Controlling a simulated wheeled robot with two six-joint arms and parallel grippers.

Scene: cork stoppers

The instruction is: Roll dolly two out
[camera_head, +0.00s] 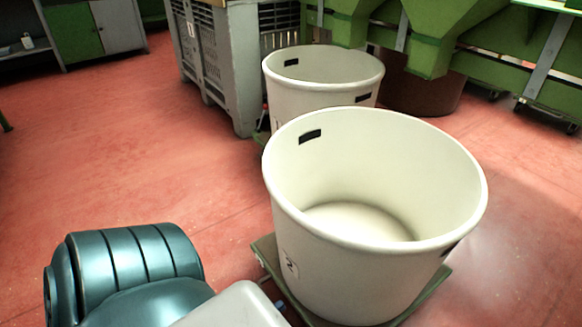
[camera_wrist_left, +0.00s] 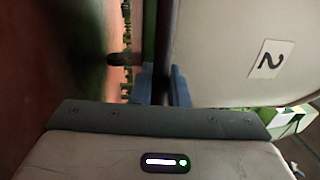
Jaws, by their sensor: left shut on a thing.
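Dolly two (camera_head: 430,296) is a flat green platform on the red floor in the head view, under a large empty cream tub (camera_head: 350,275) labelled 2. My left gripper (camera_head: 281,306) is low at the dolly's near left side, beside the tub. The exact grip is partly hidden. My right gripper is not in view.
A second cream tub (camera_head: 325,90) stands close behind on another dolly. A grey slatted crate (camera_head: 225,65) stands behind it to the left. Green machinery (camera_head: 430,35) and a brown tub (camera_head: 425,92) are at the back. The red floor (camera_head: 110,150) on the left is open.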

